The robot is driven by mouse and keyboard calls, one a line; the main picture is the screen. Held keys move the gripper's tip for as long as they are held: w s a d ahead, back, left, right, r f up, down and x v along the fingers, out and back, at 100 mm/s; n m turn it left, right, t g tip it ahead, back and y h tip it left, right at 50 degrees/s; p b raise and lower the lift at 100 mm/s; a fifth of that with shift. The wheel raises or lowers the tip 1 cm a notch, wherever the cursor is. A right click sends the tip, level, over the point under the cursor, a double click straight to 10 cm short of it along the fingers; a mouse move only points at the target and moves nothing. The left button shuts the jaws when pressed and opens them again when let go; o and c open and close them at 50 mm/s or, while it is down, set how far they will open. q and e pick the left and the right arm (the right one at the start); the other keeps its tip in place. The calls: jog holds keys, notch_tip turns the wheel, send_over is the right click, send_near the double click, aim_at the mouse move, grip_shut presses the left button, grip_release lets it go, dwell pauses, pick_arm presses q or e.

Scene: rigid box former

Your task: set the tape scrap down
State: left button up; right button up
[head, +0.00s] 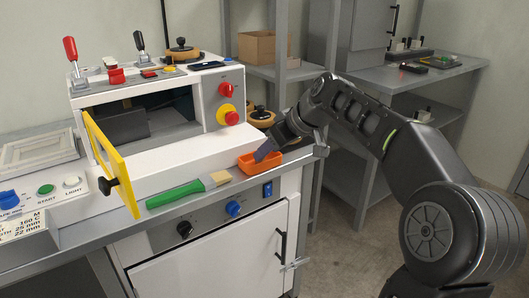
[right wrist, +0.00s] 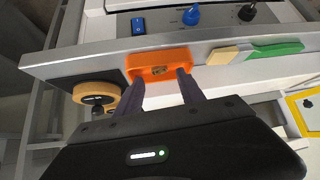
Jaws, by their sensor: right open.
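A small brownish piece (right wrist: 159,71), which looks like the tape scrap, lies in the orange tray (right wrist: 150,60) in the right wrist view. The tray also shows in the head view (head: 246,164), on the machine's front ledge, where I cannot make out the scrap. My right gripper (right wrist: 160,86) is open. Its two dark fingers are spread apart at the tray, one on each side of the scrap in the picture, with nothing held between them. In the head view the right gripper (head: 265,151) hides part of the tray. My left gripper is in neither view.
A green-handled brush (head: 180,193) lies left of the tray on the ledge. A yellow guard frame (head: 108,160) stands open by the machine's chamber. A tan tape roll (head: 262,117) is behind the gripper. Red and yellow knob (head: 229,115) sits above the tray.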

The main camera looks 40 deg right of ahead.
jog(key=p+v, duration=0.1)
jog(key=v, duration=0.7)
jog(key=shift+s+r, duration=0.15)
jog(key=shift+s, duration=0.05)
dwell(1.2)
